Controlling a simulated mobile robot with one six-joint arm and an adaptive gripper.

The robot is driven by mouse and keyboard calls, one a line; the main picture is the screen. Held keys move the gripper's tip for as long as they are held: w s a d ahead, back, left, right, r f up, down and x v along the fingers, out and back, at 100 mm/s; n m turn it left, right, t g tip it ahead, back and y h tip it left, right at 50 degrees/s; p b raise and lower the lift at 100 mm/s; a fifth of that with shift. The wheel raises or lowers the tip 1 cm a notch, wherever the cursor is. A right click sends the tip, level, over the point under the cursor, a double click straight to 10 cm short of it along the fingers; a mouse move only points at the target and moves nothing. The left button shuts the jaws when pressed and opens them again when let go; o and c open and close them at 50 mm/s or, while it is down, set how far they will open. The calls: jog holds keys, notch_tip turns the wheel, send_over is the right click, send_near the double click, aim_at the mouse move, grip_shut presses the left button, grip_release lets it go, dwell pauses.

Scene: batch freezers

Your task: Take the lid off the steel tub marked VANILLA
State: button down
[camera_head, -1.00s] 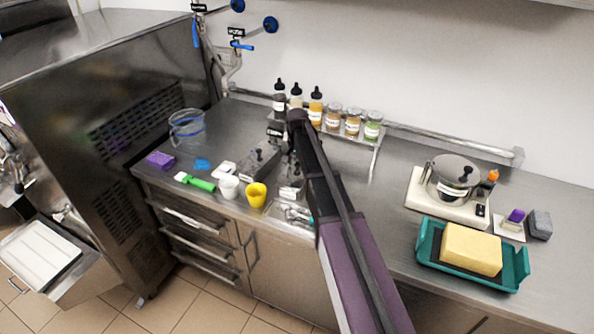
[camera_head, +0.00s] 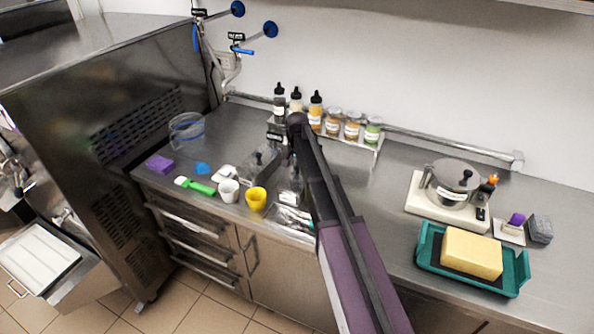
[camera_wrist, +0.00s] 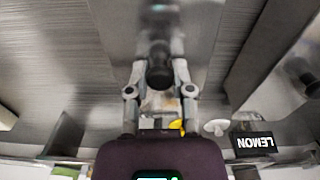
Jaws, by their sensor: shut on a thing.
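My gripper (camera_wrist: 159,78) is shut on the black knob (camera_wrist: 159,62) of a steel lid (camera_wrist: 205,22) in the wrist view. In the head view my arm hides the gripper and most of what it holds. Two narrow steel tubs stand on the counter there, one (camera_head: 259,166) left of my arm and one (camera_head: 288,186) partly behind it. The word VANILLA is not readable in either view. A black LEMON sign (camera_wrist: 254,143) shows upside down at the right of the wrist view, near another black knob (camera_wrist: 311,83). I cannot tell whether the held lid is clear of its tub.
Yellow (camera_head: 256,199) and white (camera_head: 229,190) cups stand in front of the tubs. Bottles and jars (camera_head: 334,122) line a rack behind. A pot (camera_head: 452,183) on a white base and a teal tray (camera_head: 427,249) with a yellow block stand at right.

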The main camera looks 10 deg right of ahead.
aim_at(297, 167)
jog(key=shift+r, duration=0.15)
notch_tip(297, 167, up, 3)
jog(key=p, duration=0.3)
jog(key=shift+r+p, duration=0.2)
jog(key=shift+p, duration=0.1)
jog(key=s+a, duration=0.1)
jog(key=s, duration=0.7)
jog(key=s+a+r+p, duration=0.1)
jog(key=s+a, duration=0.1)
jog(key=s, duration=0.5)
jog(key=shift+s+a+r, duration=0.15)
jog(key=shift+s+a, duration=0.1)
jog(key=shift+s, duration=0.1)
jog(key=shift+f+b, duration=0.5)
jog(key=shift+f, duration=0.15)
jog(key=shift+a, duration=0.15)
